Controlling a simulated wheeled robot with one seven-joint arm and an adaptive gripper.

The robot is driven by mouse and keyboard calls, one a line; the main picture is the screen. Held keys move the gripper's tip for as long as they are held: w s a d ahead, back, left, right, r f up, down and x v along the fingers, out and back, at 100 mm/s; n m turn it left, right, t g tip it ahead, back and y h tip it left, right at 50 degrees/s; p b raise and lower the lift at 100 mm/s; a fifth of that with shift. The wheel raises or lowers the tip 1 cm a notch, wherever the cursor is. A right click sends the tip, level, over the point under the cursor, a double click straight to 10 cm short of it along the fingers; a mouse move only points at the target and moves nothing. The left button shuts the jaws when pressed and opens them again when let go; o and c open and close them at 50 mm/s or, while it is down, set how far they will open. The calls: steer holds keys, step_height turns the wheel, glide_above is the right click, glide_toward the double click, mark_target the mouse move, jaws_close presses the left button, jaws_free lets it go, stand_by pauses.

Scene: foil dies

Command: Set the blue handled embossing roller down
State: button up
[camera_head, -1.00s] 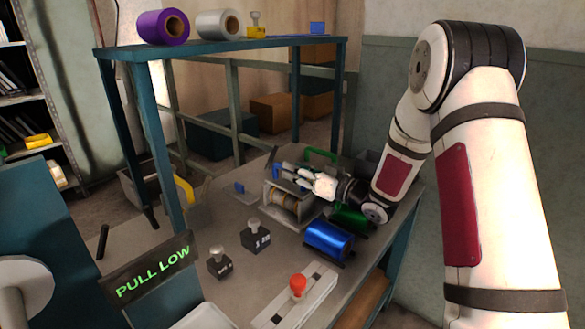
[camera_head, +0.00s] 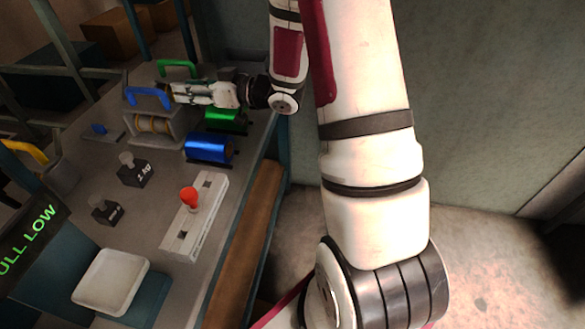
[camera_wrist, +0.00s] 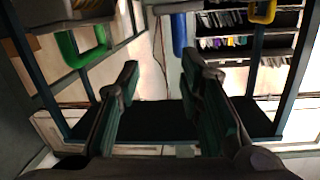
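The blue handled embossing roller shows its arched blue handle (camera_head: 148,97) above a grey metal housing (camera_head: 170,127) with tan-banded rollers. I cannot tell whether the roller rests fully on the housing. My gripper (camera_head: 176,92) is horizontal, pointing left, with its tips at the right end of the handle. In the wrist view, the two dark green finger pads (camera_wrist: 160,68) stand wide apart with nothing gripped between them. A blue upright piece (camera_wrist: 180,35), apparently the handle seen end-on, is beyond the tips.
A green handle (camera_head: 177,66) stands close behind the gripper. A green roll (camera_head: 228,119) and blue roll (camera_head: 209,148) lie in front of it. Weights (camera_head: 134,172), a red-knobbed fixture (camera_head: 190,200) and a white tray (camera_head: 110,282) occupy the nearer bench.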

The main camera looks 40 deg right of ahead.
steer(key=s+d+r+m+g+h, duration=0.45)
steer(key=s+r+h, duration=0.35)
steer(key=s+h, duration=0.25)
steer(key=s+a+g, duration=0.3)
steer(key=s, duration=0.8)
steer(key=s+a+g+y, duration=0.1)
steer(key=s+a+g, duration=0.2)
steer(key=s, duration=0.8)
steer(key=s+a+g, duration=0.3)
steer(key=s+a, duration=0.1)
steer(key=s, duration=0.7)
steer(key=shift+f+y, duration=0.35)
steer(key=shift+m, duration=0.25)
step_height(320, 180, up, 21)
steer(key=t+p, duration=0.3)
steer(key=p, duration=1.6)
steer(key=shift+a, duration=0.15)
